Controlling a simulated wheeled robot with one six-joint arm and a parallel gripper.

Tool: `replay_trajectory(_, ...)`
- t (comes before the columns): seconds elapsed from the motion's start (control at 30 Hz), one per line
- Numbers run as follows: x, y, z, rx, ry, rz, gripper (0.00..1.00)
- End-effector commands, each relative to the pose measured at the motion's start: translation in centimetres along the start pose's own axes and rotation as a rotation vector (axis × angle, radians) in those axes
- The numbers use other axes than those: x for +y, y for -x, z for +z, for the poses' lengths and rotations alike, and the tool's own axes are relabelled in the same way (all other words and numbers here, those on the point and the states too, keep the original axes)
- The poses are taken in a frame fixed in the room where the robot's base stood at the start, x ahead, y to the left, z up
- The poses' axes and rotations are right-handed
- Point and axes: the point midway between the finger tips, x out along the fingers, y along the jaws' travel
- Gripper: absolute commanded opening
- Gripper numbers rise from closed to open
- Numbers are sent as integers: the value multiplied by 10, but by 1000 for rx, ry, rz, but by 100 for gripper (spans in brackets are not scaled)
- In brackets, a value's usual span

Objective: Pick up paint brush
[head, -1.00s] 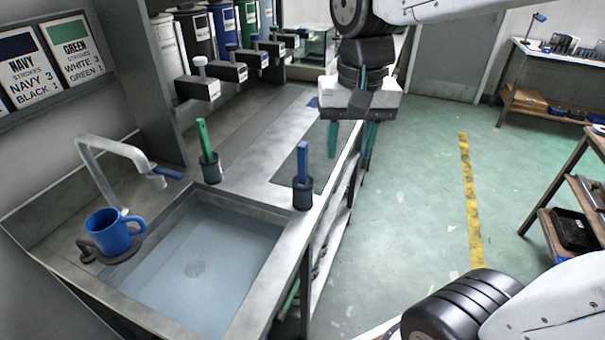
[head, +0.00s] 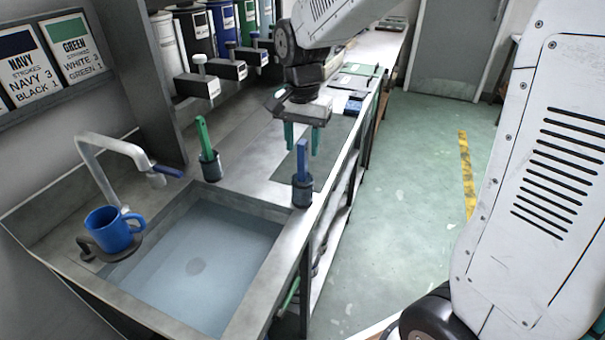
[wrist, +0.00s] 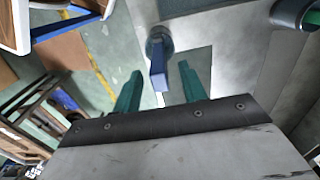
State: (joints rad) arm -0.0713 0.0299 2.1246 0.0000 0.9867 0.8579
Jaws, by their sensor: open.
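A blue paint brush (head: 302,160) stands handle up in a dark cup (head: 302,191) at the sink's right corner. In the wrist view, its blue handle (wrist: 158,72) shows between my fingers, with the cup beyond it. A green paint brush (head: 203,138) leans slightly in another dark cup (head: 211,168) behind the sink. My gripper (head: 302,150) is open, with teal fingers pointing down. In the head view it hangs over the counter, just above and behind the blue handle. I cannot tell if the fingers straddle it.
A water-filled sink (head: 260,290) lies in front, with a blue mug (head: 110,230) at its left edge below a tap (head: 110,150). Paint dispensers (head: 195,84) line the back left. The floor on the right is open.

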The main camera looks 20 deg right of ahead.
Motion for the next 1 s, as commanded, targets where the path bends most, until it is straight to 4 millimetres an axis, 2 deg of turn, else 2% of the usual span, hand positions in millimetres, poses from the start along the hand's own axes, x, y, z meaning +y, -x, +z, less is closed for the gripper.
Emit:
replay_trajectory(0.03, 1, -10, 0, -3, 0, 3, 42)
replay_trajectory(0.2, 1, -28, 0, -2, 1, 2, 42)
replay_trajectory(0.47, 1, -30, 0, 0, 1, 0, 42)
replay_trajectory(0.6, 1, -30, 0, 0, 1, 0, 3)
replay_trajectory(0.63, 1, -30, 0, 0, 1, 0, 0)
replay_trajectory(0.9, 1, -29, 0, 0, 1, 0, 0)
replay_trajectory(1.0, 0, -23, 0, 1, 1, -1, 0)
